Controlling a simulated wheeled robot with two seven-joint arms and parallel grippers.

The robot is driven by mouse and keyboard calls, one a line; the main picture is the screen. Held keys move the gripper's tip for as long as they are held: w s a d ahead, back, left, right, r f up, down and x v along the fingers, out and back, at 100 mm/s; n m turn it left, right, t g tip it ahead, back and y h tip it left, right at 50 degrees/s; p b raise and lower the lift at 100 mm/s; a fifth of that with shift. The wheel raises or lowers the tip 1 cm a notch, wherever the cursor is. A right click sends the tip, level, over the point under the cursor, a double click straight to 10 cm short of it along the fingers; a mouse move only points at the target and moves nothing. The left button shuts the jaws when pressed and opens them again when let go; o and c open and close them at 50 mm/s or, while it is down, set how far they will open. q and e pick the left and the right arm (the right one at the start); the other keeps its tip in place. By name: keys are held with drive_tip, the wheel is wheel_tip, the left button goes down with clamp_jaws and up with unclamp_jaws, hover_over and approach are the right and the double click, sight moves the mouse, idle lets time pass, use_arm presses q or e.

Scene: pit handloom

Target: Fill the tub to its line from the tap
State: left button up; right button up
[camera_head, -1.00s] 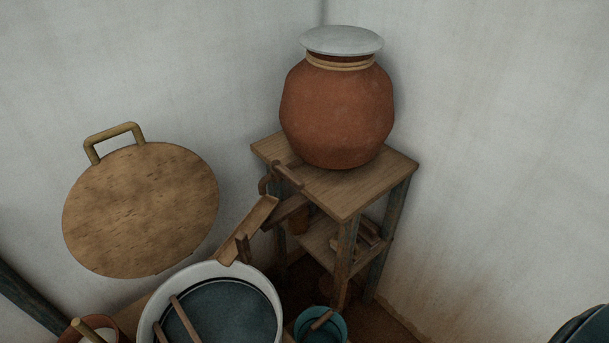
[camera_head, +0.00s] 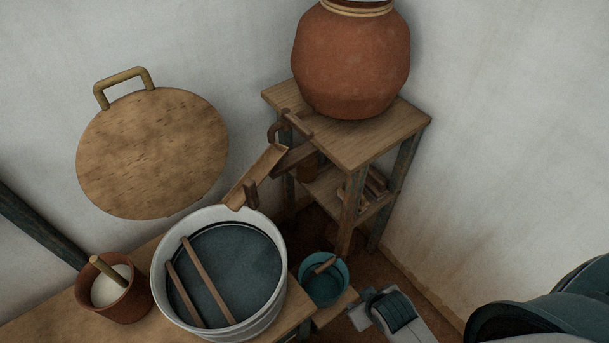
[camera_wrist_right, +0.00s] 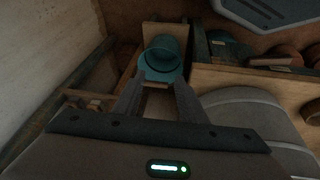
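The pale round tub (camera_head: 278,290) stands on a wooden bench. Its inside is dark blue-grey, and two wooden sticks lie across it; I cannot make out a fill line. A wooden chute (camera_head: 258,176) slopes from the brown tap (camera_head: 290,125) down to the tub's rim. I cannot see water running. My right gripper (camera_head: 366,302) is low, right of the tub and a small teal pail (camera_head: 325,284). In the right wrist view its fingers (camera_wrist_right: 158,92) are apart and empty, with the teal pail (camera_wrist_right: 162,58) just beyond them. My left gripper is out of view.
A clay pot (camera_head: 350,60) stands on a wooden stand (camera_head: 345,145) in the corner. A clay pot of white stuff (camera_head: 128,300) sits left of the tub on the bench (camera_head: 50,318).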

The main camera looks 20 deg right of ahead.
sight(303, 129)
drive_tip(key=w+r+n+t+y, duration=0.2)
drive_tip(key=w+r+n+t, duration=0.2)
drive_tip(key=r, duration=0.6)
drive_tip(key=w+r+n+t+y, duration=0.2)
drive_tip(key=w+r+n+t, duration=0.2)
drive_tip(key=w+r, duration=0.4)
drive_tip(key=w+r+n+t+y, duration=0.2)
drive_tip(key=w+r+n+t, duration=0.2)
drive_tip(key=r, duration=1)
drive_tip(key=w, duration=0.2)
drive_tip(key=shift+w+d+n, duration=0.3)
drive_tip(key=shift+d, duration=0.05)
drive_tip(key=shift+w+p, duration=0.15)
drive_tip(key=shift+p, duration=0.15)
drive_tip(key=p+x, duration=0.1)
drive_tip(key=x, duration=0.4)
drive_tip(key=p+x, duration=0.2)
drive_tip(key=x, duration=0.3)
drive_tip(key=p+x, duration=0.2)
drive_tip(key=x, duration=0.3)
drive_tip(key=shift+w+a+r, duration=0.25)
drive_tip(key=shift+w+r, duration=0.05)
drive_tip(key=shift+r, duration=0.05)
drive_tip(key=shift+p+x, duration=0.3)
drive_tip(key=shift+x, duration=0.45)
